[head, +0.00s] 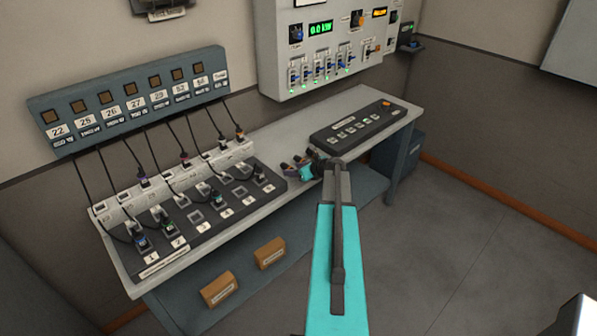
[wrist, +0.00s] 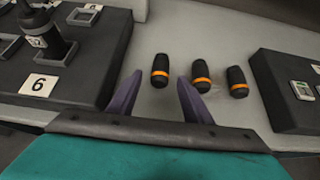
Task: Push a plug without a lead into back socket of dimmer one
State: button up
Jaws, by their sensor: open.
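Three black plugs with orange bands and no leads lie in a row on the grey bench in the wrist view: a left one (wrist: 160,70), a middle one (wrist: 201,76) and a right one (wrist: 237,82). My gripper (wrist: 159,76) is open and empty. The left plug appears between its fingertips; whether they touch it cannot be told. In the head view, my gripper (head: 302,166) is over the bench, right of the dark dimmer panel (head: 213,232). Dimmer one, labelled 1, is at the panel's left end, with a leaded plug (head: 141,241) in front. Its back socket is hard to make out.
Leads hang from the numbered wall panel (head: 100,131) to several plugs. A black fader desk (head: 353,132) stands right of my gripper. A light control cabinet (head: 276,62) is on the wall behind. Two brown boxes (head: 270,253) are on the lower shelf.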

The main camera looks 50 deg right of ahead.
jog(key=shift+x, duration=1.1)
jog(key=shift+c, duration=0.2)
jog(key=c, duration=1)
jog(key=shift+r+p, duration=1.65)
jog(key=shift+r, duration=0.9)
jog(key=shift+s, duration=0.1)
